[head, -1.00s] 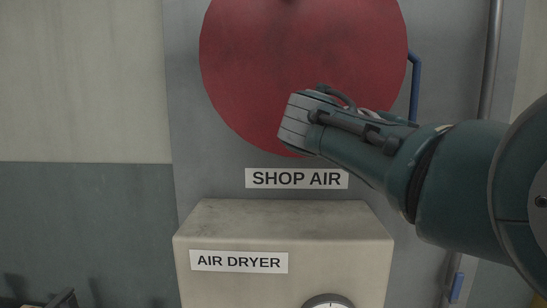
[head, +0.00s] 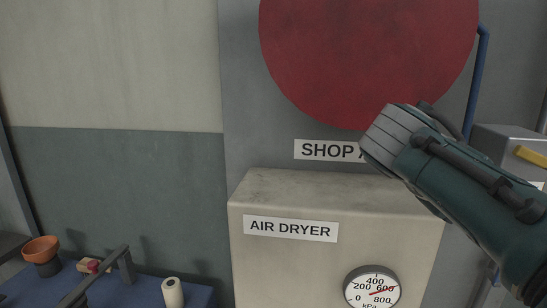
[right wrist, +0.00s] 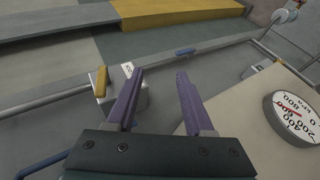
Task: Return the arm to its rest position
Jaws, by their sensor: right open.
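My right arm comes in from the right in the head view, and its gripper end (head: 385,135) is in front of the SHOP AIR label, covering part of it. In the right wrist view the two purple fingers of my right gripper (right wrist: 162,95) stand apart with nothing between them. The red round cylinder end (head: 368,65) is behind and above the gripper in the head view. The beige air dryer box (head: 340,222) is below it. My left gripper does not show in either view.
A pressure gauge (head: 371,287) sits on the air dryer's front. At right stands a grey box with a yellow handle (head: 531,156), near a blue pipe (head: 475,85). At lower left a blue bench (head: 140,290) holds an orange bowl (head: 40,248) and a paper roll (head: 172,293).

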